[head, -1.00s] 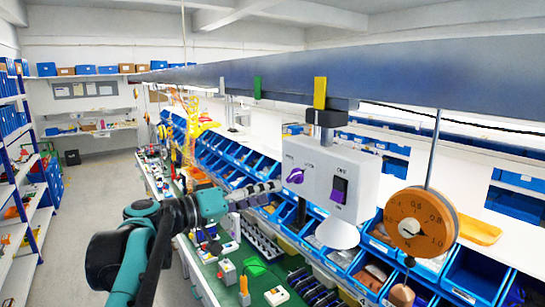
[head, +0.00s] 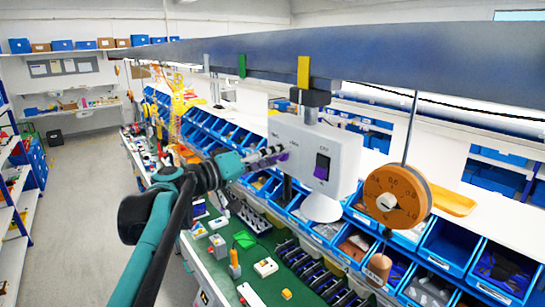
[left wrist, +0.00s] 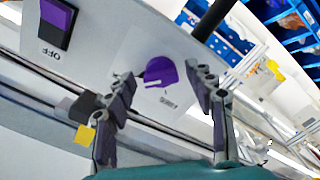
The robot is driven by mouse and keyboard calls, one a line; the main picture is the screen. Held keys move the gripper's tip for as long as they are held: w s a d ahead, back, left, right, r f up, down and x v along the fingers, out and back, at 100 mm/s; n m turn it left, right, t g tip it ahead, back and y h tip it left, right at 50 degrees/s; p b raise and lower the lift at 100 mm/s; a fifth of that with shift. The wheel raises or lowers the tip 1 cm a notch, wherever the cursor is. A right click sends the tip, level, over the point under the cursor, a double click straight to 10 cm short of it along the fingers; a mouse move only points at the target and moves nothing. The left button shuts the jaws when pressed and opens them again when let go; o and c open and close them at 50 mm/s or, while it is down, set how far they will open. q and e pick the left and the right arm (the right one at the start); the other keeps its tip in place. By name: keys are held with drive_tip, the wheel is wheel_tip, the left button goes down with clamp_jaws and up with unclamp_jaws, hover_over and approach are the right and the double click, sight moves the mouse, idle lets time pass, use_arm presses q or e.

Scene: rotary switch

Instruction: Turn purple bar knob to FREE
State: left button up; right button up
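The purple bar knob (left wrist: 160,72) sits on the front plate of a light grey box (head: 343,160). In the left wrist view it shows between the two fingers of my left gripper (left wrist: 161,75), which are apart. In the head view the knob (head: 283,156) is mostly hidden behind the gripper (head: 272,154). Contact between fingers and knob cannot be told. The small lettering around the knob is too blurred to read surely, so its setting is unclear. My right gripper is not in view.
A purple rocker switch (head: 322,167) is on the same box; an OFF label shows beside it in the wrist view. The box hangs from a grey beam (head: 400,50). A round orange dial (head: 397,196) hangs to its right. Blue bins and a green bench lie below.

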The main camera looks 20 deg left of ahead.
use_arm(q)
drive_tip(key=c, duration=1)
drive_tip(key=shift+n, duration=0.3)
drive_tip(key=n, duration=0.3)
drive_tip(key=shift+n, duration=0.3)
drive_tip(key=n, duration=1.3)
drive_tip(key=shift+f+n, duration=0.1)
drive_tip(key=shift+n, duration=0.2)
